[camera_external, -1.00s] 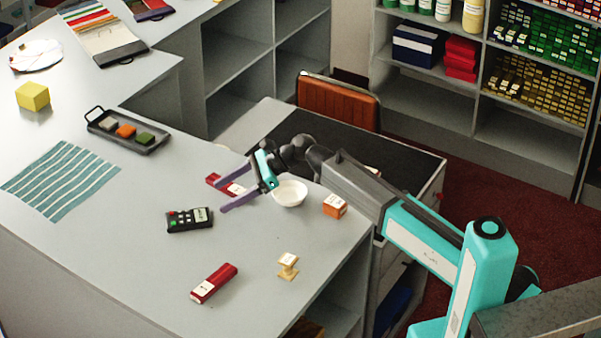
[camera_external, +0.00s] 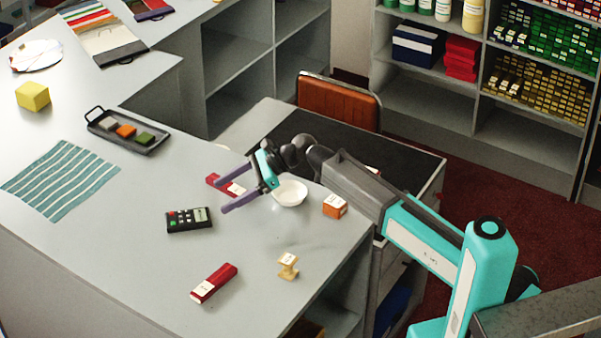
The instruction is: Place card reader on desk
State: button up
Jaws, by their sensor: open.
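The card reader (camera_external: 189,220) is a small black device with a screen and coloured keys. It lies flat on the grey desk (camera_external: 130,255), left of my gripper. My gripper (camera_external: 222,196) has two purple fingers spread apart and pointing left. Nothing is held between them. The gripper is up and to the right of the card reader, apart from it, near a red box (camera_external: 214,180) with a white label that it partly hides.
A white bowl (camera_external: 291,193) is right by my gripper, with an orange box (camera_external: 334,206) beyond it. A red stapler-like box (camera_external: 214,284) and a wooden stamp (camera_external: 288,266) lie nearer. A black tray (camera_external: 160,145) and striped cloth (camera_external: 62,180) lie left.

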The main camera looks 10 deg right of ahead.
jog(key=n, duration=0.4)
jog(key=shift+w, duration=0.1)
jog(key=n, duration=0.5)
jog(key=shift+w+a+r, duration=0.1)
jog(key=shift+w+r, duration=0.1)
jog(key=n, duration=0.4)
jog(key=shift+w+a+r+n, duration=0.1)
jog(key=shift+w+a+n, duration=0.05)
jog(key=shift+w+n, duration=0.15)
jog(key=n, duration=0.3)
jog(key=shift+w+a+r+n+y, duration=0.1)
jog(key=shift+a+n+y, duration=0.1)
jog(key=shift+n+y, duration=0.1)
jog(key=a+n, duration=0.1)
jog(key=n, duration=0.5)
jog(key=a+r+n, duration=0.1)
jog(key=a+n, duration=0.1)
jog(key=n, duration=0.4)
jog(key=a+n+p, duration=0.1)
jog(key=a+n, duration=0.1)
jog(key=n, duration=0.4)
jog(key=shift+r+y, duration=0.25)
jog(key=shift+y, duration=0.05)
jog(key=shift+s+a+n+p, duration=0.3)
jog(key=shift+a, duration=0.3)
jog(key=shift+s+a, duration=0.35)
jog(key=shift+s, duration=0.05)
